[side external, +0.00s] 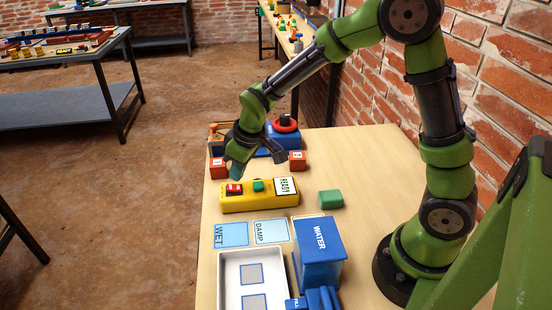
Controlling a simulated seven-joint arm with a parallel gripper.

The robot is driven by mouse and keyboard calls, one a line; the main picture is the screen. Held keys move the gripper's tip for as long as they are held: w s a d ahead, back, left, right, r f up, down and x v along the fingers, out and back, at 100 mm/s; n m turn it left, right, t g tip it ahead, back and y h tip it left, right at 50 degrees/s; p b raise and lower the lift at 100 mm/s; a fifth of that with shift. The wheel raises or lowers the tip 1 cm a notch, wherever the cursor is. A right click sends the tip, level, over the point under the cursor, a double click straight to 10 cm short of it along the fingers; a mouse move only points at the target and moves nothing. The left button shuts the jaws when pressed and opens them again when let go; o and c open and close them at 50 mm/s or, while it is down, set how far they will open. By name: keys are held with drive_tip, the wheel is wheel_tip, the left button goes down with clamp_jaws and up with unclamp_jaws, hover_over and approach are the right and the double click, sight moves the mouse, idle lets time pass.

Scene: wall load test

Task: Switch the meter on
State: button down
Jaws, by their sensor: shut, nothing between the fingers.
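A yellow box (262,203), which looks like the meter, lies across the table. I cannot tell whether the fingertips touch the box. The switch's position is too small to read.
A green block (330,199) lies right of the yellow box. Red blocks (218,168) (297,160) and a blue box with a red ring (285,125) stand behind. In front are WET (232,236) and DAMP (271,231) cards, a white tray (227,290) and a blue WATER box (320,243).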

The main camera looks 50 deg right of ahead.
sight(240, 188)
drive_tip(key=shift+r, duration=2.3)
drive_tip(key=s+d+r+m+t, duration=0.1)
drive_tip(key=s+r+m, duration=0.1)
drive_tip(key=s+r, duration=0.2)
drive_tip(key=s+r+m+t, duration=0.1)
drive_tip(key=s+r+m, duration=0.1)
drive_tip(key=s, duration=0.7)
drive_tip(key=s+d+r+m+t+y, duration=0.1)
drive_tip(key=s+r+m+t, duration=0.1)
drive_tip(key=s+r, duration=0.3)
drive_tip(key=shift+s+d+r+m, duration=0.3)
drive_tip(key=shift+s+m, duration=0.2)
drive_tip(key=shift+s, duration=0.35)
